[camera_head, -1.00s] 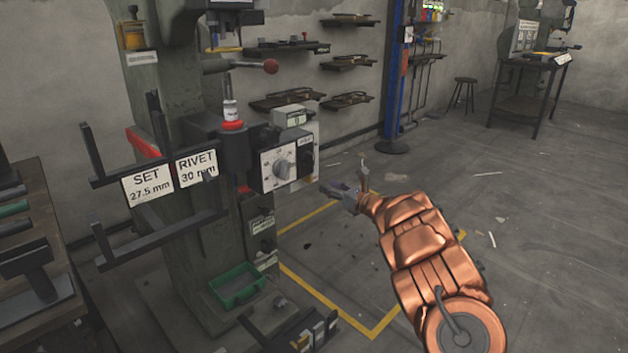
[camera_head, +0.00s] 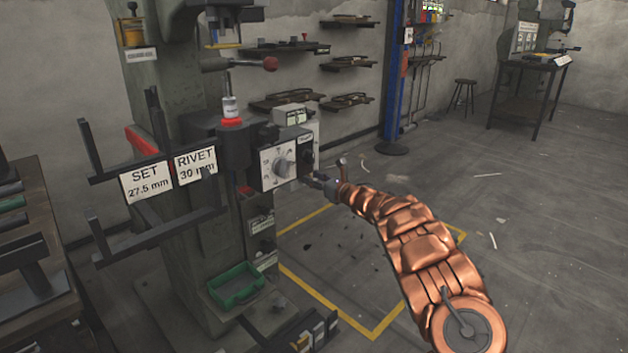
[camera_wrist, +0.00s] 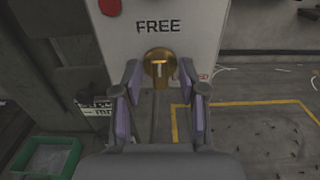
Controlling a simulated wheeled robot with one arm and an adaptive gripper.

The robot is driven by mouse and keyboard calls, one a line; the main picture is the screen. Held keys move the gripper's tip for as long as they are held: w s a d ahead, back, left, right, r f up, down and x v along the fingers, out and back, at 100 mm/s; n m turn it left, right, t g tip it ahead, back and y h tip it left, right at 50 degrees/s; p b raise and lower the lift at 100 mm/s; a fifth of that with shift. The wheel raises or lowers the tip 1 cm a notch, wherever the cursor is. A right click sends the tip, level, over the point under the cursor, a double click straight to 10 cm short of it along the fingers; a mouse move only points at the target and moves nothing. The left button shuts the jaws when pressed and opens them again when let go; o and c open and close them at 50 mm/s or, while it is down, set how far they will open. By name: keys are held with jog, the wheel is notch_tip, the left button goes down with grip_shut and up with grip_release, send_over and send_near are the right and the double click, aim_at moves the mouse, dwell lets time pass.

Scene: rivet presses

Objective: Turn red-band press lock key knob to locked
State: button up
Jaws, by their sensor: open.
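In the wrist view, a pale panel (camera_wrist: 190,30) marked FREE holds the brass lock key knob (camera_wrist: 157,64), whose pale slot looks vertical.
A green bin (camera_head: 236,288) sits low on the press, also in the wrist view (camera_wrist: 45,160). SET and RIVET signs (camera_head: 170,178) hang on dark brackets. A blue post (camera_head: 393,80) stands behind. The floor at the right is mostly clear.

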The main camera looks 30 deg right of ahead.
grip_shut()
dwell(0.4)
dwell(0.4)
jog(key=m, duration=0.4)
jog(key=m+p, duration=0.1)
jog(key=m, duration=0.3)
jog(key=shift+w+d+r+m+p, duration=0.1)
jog(key=shift+r+m+p, duration=0.05)
jog(key=shift+m+p, duration=0.2)
jog(key=m+p, duration=0.4)
jog(key=m, duration=0.1)
jog(key=shift+d, duration=0.1)
jog(key=shift+f+m+p, duration=0.15)
jog(key=shift+m+p, duration=0.6)
jog(key=shift+m, duration=0.3)
jog(key=shift+f+m+p, duration=0.15)
jog(key=shift+m+p, duration=0.6)
jog(key=shift+m, duration=0.25)
